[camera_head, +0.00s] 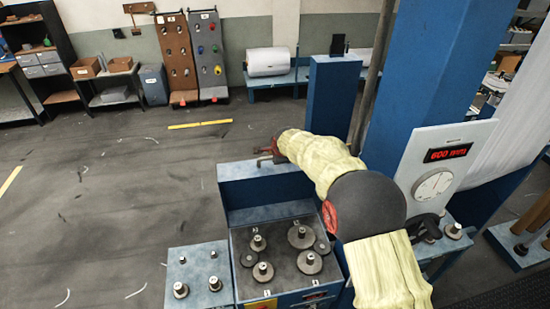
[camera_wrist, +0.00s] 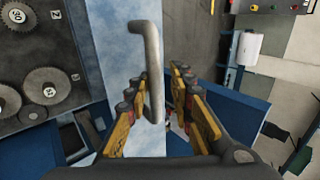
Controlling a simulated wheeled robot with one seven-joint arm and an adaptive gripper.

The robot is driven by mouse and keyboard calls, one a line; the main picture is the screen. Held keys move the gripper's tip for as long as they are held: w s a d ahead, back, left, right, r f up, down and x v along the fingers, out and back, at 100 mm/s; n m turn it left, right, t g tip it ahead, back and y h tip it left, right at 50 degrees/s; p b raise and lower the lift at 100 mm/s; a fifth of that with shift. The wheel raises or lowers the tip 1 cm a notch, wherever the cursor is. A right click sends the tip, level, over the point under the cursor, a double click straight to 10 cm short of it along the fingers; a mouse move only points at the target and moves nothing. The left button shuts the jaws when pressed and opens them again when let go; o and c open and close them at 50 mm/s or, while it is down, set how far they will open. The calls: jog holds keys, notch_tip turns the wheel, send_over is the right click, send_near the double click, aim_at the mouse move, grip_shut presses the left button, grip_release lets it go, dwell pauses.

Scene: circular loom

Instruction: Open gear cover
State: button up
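The gear cover (camera_head: 245,170) is a blue panel at the back of the gear box in the head view, and the gears in front of it lie exposed. In the wrist view its light-blue face (camera_wrist: 108,45) carries a bent grey handle (camera_wrist: 152,50). My gripper (camera_wrist: 160,85) has its yellow fingers apart, one on each side of the handle, with a visible gap on the right side. Whether the left finger touches the handle I cannot tell. In the head view my gripper (camera_head: 268,152) is at the cover's upper edge, partly hidden by my arm.
Several gears (camera_head: 263,271) sit in the open box (camera_head: 240,285). A side ledge (camera_head: 190,262) with pegs is at the left. A blue column (camera_head: 430,70) and a panel with dial and red display (camera_head: 440,165) stand at the right.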

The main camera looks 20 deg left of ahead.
jog(key=shift+o, duration=0.5)
jog(key=shift+f, duration=0.25)
jog(key=shift+s, duration=0.1)
jog(key=v, duration=1.2)
